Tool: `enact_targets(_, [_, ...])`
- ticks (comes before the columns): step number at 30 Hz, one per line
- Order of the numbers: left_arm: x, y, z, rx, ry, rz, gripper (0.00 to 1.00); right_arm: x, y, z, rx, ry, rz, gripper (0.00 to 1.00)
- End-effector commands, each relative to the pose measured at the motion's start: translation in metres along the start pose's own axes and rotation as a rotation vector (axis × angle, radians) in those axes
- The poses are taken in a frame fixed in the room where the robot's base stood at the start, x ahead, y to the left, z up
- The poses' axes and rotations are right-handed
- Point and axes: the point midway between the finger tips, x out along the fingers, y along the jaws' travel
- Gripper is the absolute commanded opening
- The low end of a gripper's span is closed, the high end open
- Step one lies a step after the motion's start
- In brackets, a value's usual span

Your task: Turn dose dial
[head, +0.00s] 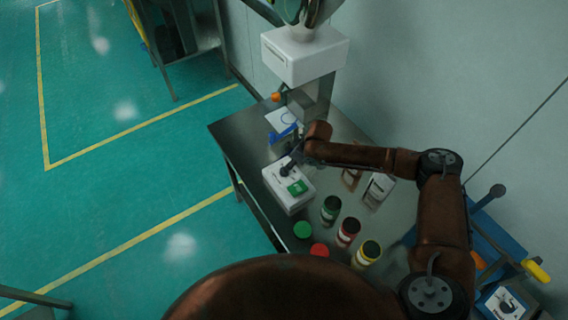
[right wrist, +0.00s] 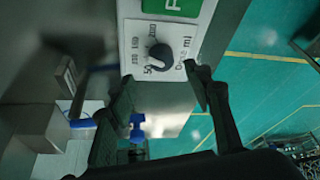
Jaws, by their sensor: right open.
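The dose dial (right wrist: 160,57) is a dark round knob on a white panel marked "Dose ml", with numbers around it, in the right wrist view. A green label sits above it there. In the head view the white dosing box (head: 277,190) stands on the steel table, its dial hidden by my gripper. My right gripper (right wrist: 160,74) is open, its fingertips on either side of the dial's lower part; I cannot tell whether they touch it. In the head view it is over the box's far part (head: 290,166). My left gripper is not in view.
Bottles with green (head: 330,209), red (head: 347,232) and yellow (head: 366,255) labels stand near the box, with green (head: 302,229) and red (head: 319,250) round caps beside them. A white machine head (head: 304,55) stands behind. A second dial panel (head: 505,304) is at lower right.

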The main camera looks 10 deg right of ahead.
Motion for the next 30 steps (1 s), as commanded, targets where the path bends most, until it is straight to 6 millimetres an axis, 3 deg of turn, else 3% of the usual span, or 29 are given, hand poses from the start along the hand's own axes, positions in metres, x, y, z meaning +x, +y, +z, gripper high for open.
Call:
enact_targets(7, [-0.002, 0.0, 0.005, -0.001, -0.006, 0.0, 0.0, 0.04, -0.003, -0.003, -0.003, -0.001, -0.003, 0.47])
enact_targets(13, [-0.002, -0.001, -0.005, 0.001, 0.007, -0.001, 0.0, 0.064, -0.003, -0.003, -0.005, -0.002, -0.002, 0.47])
enact_targets(25, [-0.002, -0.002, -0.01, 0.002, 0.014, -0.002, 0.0, 0.071, -0.002, -0.003, -0.005, 0.0, -0.002, 0.46])
enact_targets(30, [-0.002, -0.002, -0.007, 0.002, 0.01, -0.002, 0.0, 0.071, -0.002, -0.002, -0.005, 0.0, -0.002, 0.34])
